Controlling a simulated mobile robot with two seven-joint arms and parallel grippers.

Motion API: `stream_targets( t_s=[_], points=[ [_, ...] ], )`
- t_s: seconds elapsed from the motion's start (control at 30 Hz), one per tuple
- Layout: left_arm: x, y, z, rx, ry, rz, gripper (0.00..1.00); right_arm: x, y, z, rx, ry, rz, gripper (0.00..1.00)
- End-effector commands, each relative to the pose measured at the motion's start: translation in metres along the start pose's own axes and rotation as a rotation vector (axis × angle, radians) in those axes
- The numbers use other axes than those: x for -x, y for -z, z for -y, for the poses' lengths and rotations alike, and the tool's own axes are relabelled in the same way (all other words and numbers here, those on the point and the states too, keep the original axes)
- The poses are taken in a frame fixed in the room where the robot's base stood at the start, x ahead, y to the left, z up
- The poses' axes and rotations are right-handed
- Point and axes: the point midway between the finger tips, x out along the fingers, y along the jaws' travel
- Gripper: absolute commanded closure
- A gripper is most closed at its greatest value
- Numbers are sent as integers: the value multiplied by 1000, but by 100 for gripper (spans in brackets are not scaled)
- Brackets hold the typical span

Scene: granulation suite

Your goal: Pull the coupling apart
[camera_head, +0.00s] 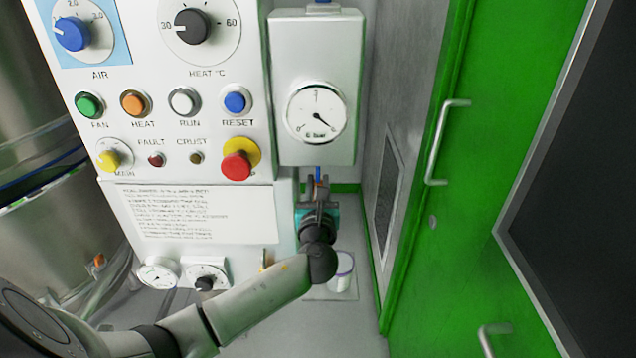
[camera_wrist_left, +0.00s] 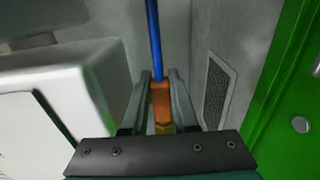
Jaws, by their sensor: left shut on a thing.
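The coupling shows in the left wrist view as an orange part (camera_wrist_left: 161,101) with a brass-coloured piece (camera_wrist_left: 164,128) at its near end. A blue hose (camera_wrist_left: 154,40) runs into its far end. My left gripper (camera_wrist_left: 160,88) is shut on the orange part, one finger on each side. In the head view my left gripper (camera_head: 318,190) is below the gauge box, and the coupling is mostly hidden behind it. I cannot tell whether the coupling's two parts are joined. My right gripper is not in view.
The white box with a pressure gauge (camera_head: 317,112) hangs just above my left gripper. The control panel (camera_head: 170,90) with knobs and buttons is to the left. A green door (camera_head: 470,190) with handles stands to the right. A white container (camera_head: 342,272) is on the floor below.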

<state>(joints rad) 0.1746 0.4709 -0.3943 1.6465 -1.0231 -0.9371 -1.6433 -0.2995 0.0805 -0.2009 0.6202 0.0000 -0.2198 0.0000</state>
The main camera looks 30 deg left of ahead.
Motion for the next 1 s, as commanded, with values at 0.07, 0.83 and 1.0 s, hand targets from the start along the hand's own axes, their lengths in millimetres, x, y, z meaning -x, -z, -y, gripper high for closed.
stream_targets(
  t_s=[0.07,0.83,1.0],
  points=[
    [0,-12,0,-1,0,5,100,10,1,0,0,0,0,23],
    [-1,-46,0,2,0,15,66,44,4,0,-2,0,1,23],
    [-1,-44,0,1,0,10,47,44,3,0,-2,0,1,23]
  ],
)
